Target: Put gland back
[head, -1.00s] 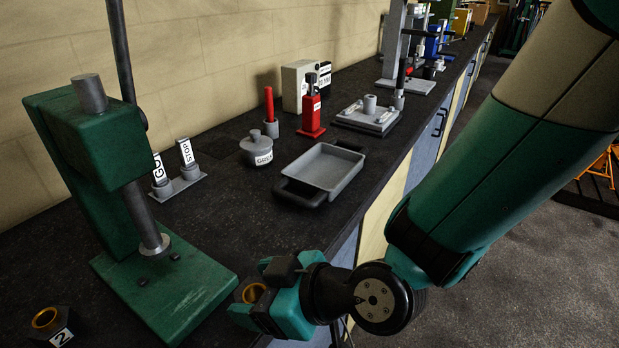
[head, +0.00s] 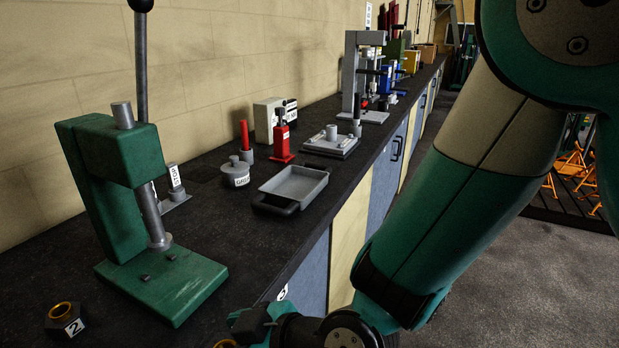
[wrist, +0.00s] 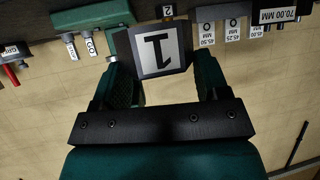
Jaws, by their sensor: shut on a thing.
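My gripper (wrist: 163,70) is shut on a dark block (wrist: 160,50) with a white label reading 1, seen between the two fingers in the wrist view. In the head view my gripper (head: 248,325) is at the bottom edge, in front of the bench's front edge and mostly cut off. A gold ring (head: 226,344) of the held block just shows there. A similar dark block labelled 2 (head: 65,320), with a gold ring on top, stands on the bench at the lower left. It is partly hidden in the wrist view (wrist: 167,11). I cannot tell which part is the gland.
A green press (head: 160,275) stands on the bench (head: 215,230) at left. Behind it are a grey tray (head: 295,184), a lidded pot (head: 236,175) and a red bottle jack (head: 282,142). Labelled gauges (wrist: 232,30) show in the wrist view.

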